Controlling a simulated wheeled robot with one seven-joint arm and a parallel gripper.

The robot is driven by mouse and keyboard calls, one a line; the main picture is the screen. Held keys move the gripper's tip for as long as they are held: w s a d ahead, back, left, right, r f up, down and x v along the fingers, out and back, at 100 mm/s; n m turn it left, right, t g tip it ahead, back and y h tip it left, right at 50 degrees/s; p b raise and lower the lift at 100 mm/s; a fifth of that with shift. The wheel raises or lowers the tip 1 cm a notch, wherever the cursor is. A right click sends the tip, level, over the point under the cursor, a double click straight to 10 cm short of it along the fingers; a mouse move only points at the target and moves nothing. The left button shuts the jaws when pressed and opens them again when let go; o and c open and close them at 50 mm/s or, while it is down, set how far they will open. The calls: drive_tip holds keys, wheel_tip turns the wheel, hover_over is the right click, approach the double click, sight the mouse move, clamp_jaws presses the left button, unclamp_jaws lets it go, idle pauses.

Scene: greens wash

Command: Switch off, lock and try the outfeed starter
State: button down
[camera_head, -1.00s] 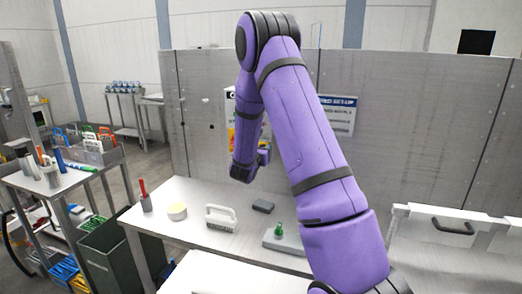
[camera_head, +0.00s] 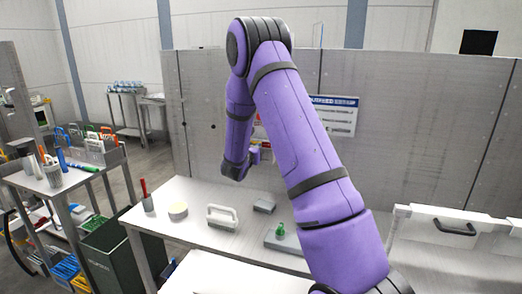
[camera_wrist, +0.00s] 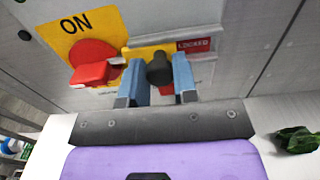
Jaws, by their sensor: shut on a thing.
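In the wrist view, the starter's yellow plate (camera_wrist: 62,27) reads "ON" above a red rotary handle (camera_wrist: 92,68). The handle's grip points to the lower left. To its right is a yellow slide piece (camera_wrist: 150,51) with a black knob (camera_wrist: 158,70). My gripper (camera_wrist: 160,88) is shut on the black knob, with one blue finger on each side. A red "LOCKED" label (camera_wrist: 194,45) shows just right of the knob. In the head view, my arm hides most of the starter; my gripper (camera_head: 254,155) is at the panel wall.
On the bench (camera_head: 190,198) below are a brush with a white handle (camera_head: 222,216), a yellowish round item (camera_head: 178,210), a dark block (camera_head: 265,205) and a green item (camera_head: 280,229) on a grey block. A sign (camera_head: 335,115) hangs on the wall. A cart with tools stands left.

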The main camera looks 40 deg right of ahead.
drive_tip(key=shift+w+a, duration=0.15)
drive_tip(key=shift+w, duration=0.05)
drive_tip(key=c, duration=0.9)
unclamp_jaws()
drive_tip(key=shift+w, duration=0.1)
drive_tip(key=v, duration=1.1)
